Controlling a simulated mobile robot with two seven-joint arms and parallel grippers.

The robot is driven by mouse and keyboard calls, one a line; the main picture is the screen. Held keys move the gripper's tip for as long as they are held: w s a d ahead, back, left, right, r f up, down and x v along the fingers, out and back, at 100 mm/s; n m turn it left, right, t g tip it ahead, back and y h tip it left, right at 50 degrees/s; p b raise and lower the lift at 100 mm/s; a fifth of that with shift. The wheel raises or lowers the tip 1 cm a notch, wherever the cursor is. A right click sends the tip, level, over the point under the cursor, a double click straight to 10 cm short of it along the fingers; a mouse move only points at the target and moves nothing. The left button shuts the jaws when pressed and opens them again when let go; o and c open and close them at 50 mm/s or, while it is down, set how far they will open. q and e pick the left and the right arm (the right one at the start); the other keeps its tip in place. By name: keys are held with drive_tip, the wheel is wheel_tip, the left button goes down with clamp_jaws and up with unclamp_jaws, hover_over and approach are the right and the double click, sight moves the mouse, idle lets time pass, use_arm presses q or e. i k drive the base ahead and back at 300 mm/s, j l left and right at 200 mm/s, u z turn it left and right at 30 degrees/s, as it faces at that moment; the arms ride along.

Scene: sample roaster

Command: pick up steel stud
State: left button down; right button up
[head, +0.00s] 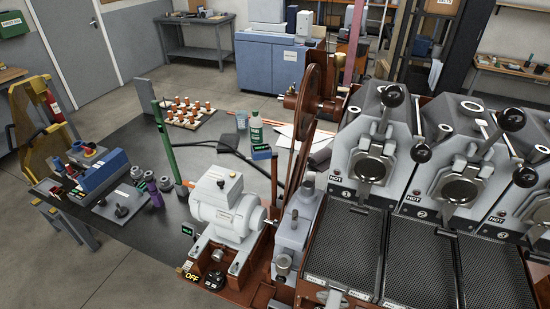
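I cannot pick out the steel stud with certainty in the head view. A small dark upright post on a grey plate (121,211) stands at the left of the dark workbench (215,150). Small grey and purple cylinders (154,194) stand just right of it. A light board with several copper-coloured pegs (185,113) lies at the back of the bench. Neither of my grippers shows in this view.
A grey motor (228,205) stands at the bench's front, beside a large belt wheel. The roaster row (440,170), marked HOT, fills the right. A blue vise (103,172) and yellow guard (30,128) are at left. A green bottle (256,128) stands at the back.

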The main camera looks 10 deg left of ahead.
sight(294, 214)
drive_tip(key=i+l+u, duration=0.25)
drive_tip(key=k+j+z, duration=0.2)
drive_tip(key=i+j, duration=0.1)
drive_tip(key=j, duration=0.3)
drive_tip(key=i+j, duration=0.1)
drive_tip(key=j, duration=0.7)
drive_tip(key=i+j, duration=0.15)
drive_tip(key=j, duration=0.3)
